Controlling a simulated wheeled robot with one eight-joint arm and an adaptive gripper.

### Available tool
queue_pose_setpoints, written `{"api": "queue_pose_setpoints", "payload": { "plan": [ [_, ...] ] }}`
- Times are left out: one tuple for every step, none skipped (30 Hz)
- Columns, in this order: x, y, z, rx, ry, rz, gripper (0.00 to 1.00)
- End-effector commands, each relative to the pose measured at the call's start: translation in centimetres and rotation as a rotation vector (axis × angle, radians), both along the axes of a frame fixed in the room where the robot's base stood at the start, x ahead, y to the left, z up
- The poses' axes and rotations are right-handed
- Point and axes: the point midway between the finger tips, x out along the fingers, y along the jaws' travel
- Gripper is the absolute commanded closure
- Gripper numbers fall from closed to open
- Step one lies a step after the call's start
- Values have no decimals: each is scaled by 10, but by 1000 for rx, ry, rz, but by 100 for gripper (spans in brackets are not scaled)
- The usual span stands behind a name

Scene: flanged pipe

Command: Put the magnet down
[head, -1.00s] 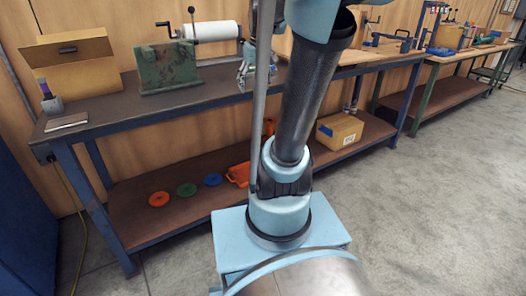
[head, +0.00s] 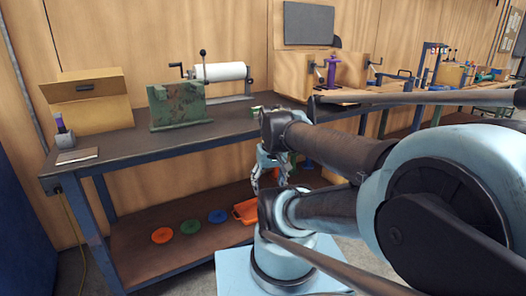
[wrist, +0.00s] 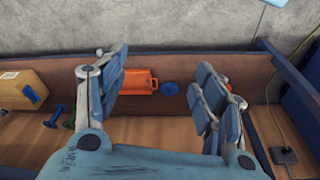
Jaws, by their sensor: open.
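No object that I can clearly make out as the magnet shows in either view. My gripper (head: 272,172) hangs in front of the bench, below its top and above the lower shelf. In the wrist view my gripper (wrist: 163,92) has its two fingers spread wide apart, with nothing held between them. An orange tray (wrist: 138,82) and a blue disc (wrist: 170,89) on the lower shelf show in the gap between the fingers, farther off. A small green and white thing (head: 256,111) stands on the bench top behind my gripper; I cannot tell what it is.
The workbench (head: 110,150) carries a green block (head: 178,106), a cardboard box (head: 88,100) and a paper roll (head: 222,72). The lower shelf (head: 140,262) holds an orange disc (head: 162,235), a green disc (head: 190,226) and a cardboard box (wrist: 22,90).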

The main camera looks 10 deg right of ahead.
Motion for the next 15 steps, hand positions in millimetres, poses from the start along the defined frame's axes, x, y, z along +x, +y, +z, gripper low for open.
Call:
{"api": "queue_pose_setpoints", "payload": {
  "plan": [
    [12, -1, 15, 3, -5, 6, 37],
    [19, -2, 23, 5, -8, 12, 37],
    [30, -2, 35, 8, -13, 20, 37],
    [38, -3, 44, 9, -16, 27, 37],
    [46, -3, 52, 11, -20, 34, 37],
    [57, -3, 64, 13, -24, 44, 37],
    [66, -4, 72, 16, -27, 51, 37],
    [74, -4, 80, 18, -31, 58, 37],
    [86, -5, 91, 19, -37, 67, 37],
    [95, -6, 99, 20, -41, 73, 37],
    [104, -7, 107, 22, -45, 81, 37],
    [116, -8, 117, 24, -51, 90, 37],
    [125, -9, 125, 26, -55, 97, 37],
    [134, -10, 132, 27, -59, 104, 37],
    [147, -12, 142, 29, -65, 112, 37]
  ]
}}
